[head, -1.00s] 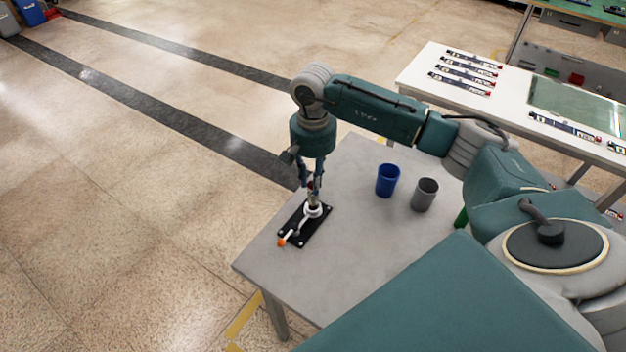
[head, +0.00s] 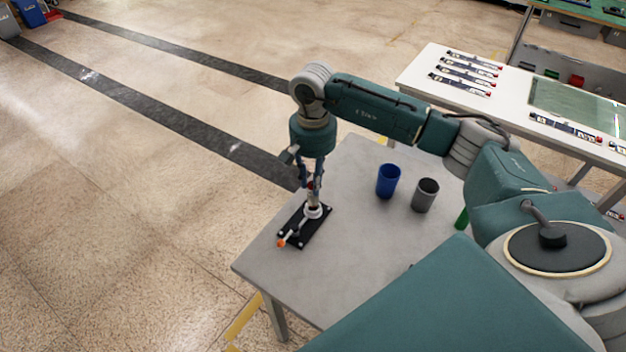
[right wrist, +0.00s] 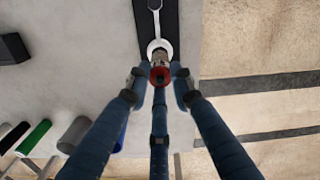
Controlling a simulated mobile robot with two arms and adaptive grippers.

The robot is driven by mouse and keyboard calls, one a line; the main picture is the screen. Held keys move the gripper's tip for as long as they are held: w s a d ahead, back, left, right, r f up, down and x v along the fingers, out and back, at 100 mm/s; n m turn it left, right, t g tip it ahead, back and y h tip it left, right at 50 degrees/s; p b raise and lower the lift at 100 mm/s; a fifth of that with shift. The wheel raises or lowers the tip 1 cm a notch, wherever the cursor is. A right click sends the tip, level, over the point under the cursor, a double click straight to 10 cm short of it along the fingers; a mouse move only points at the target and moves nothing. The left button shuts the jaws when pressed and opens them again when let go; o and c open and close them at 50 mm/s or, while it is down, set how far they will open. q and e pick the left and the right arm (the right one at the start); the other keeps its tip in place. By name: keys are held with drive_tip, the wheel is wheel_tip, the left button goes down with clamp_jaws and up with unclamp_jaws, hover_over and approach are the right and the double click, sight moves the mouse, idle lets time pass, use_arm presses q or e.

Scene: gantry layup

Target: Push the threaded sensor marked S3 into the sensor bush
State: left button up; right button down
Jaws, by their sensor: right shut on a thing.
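My right gripper (head: 313,187) points down over the near-left part of the grey table. In the right wrist view its blue fingers (right wrist: 160,88) are closed around the threaded sensor (right wrist: 160,73), which shows a red end and a metal body. The sensor stands roughly upright over the white ring-shaped bush (head: 313,211) on a black plate (head: 318,234). The white bush also shows in the right wrist view (right wrist: 167,46). How deep the sensor sits in it cannot be told. No S3 mark is readable. My left gripper is not in view.
A blue cup (head: 388,181) and a grey cup (head: 425,195) stand right of the plate, with a green item (head: 462,218) partly hidden by my arm. A lever with an orange tip (head: 282,243) lies on the plate. A white table (head: 425,65) stands behind.

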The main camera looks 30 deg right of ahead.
idle(0.7)
drive_tip(key=shift+f+b, duration=1.55)
drive_tip(key=shift+b, duration=0.2)
drive_tip(key=c, duration=1.4)
unclamp_jaws()
drive_tip(key=shift+c, duration=0.2)
wheel_tip(320, 180, up, 12)
